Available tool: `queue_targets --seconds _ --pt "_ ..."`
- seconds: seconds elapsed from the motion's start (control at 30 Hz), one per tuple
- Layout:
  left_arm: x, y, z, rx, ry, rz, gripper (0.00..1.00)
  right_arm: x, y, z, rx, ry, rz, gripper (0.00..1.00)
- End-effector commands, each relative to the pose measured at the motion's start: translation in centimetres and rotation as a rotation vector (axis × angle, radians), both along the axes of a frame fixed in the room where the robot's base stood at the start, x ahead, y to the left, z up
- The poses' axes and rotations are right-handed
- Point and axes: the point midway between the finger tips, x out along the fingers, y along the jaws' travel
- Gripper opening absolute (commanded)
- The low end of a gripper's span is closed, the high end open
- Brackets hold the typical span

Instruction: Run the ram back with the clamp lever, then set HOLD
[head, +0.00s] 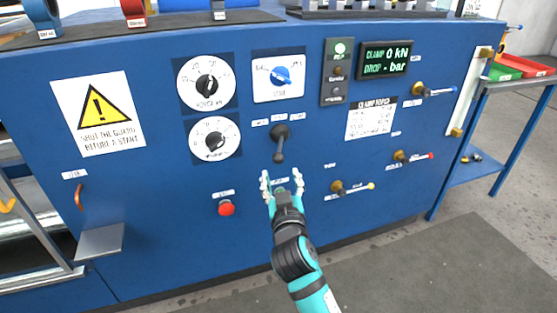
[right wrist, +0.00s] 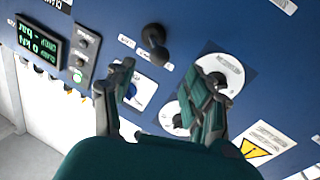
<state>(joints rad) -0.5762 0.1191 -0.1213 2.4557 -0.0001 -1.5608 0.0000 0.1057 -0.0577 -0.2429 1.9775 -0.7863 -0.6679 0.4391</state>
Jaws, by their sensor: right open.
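A black lever (head: 280,145) sits on the blue panel below three small labels, with its handle hanging downward. I take it for the clamp lever; its labels are too small to read. It also shows in the right wrist view (right wrist: 155,42), beyond my fingers. My right gripper (head: 282,182) is open and empty just below the lever's end, apart from it in the picture. Its two spread fingers also show in the right wrist view (right wrist: 163,80). The display (head: 385,60) reads CLAMP 0 kN and DROP - bar. My left gripper is out of view.
A blue selector knob (head: 281,76) is above the lever, with two dials (head: 207,84) (head: 213,138) to the left. A red button (head: 226,208) is at lower left. Small valve levers (head: 352,187) (head: 412,157) (head: 433,91) stick out at right. A green lamp (head: 340,48) is lit.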

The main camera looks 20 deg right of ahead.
Motion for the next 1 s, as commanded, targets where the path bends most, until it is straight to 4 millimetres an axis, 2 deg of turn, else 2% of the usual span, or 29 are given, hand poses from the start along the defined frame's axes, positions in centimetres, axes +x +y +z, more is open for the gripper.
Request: queue_targets --seconds 0.03,0.2,0.4,0.6,0.83,0.87,1.0 --pt "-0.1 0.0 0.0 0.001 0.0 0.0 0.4 1.2 -0.3 0.0 -0.003 -0.003 0.0 0.54" --pt "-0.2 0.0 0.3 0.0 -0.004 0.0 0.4 4.7 -1.0 0.0 -0.002 -0.002 -0.001 0.54" --pt "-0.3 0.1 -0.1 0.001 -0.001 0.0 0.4 7.5 -1.6 0.0 -0.001 -0.002 0.0 0.54" --pt "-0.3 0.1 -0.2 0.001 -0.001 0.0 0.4 8.6 -1.8 0.0 0.0 0.0 0.0 0.54" --pt "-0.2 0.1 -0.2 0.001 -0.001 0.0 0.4 8.6 -1.8 0.0 0.0 0.0 0.0 0.54" --pt "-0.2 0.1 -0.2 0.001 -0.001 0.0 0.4 8.6 -1.8 0.0 0.0 0.0 0.0 0.52" --pt "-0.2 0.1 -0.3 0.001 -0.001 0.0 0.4 8.6 -1.8 0.0 0.0 0.0 0.0 0.34"
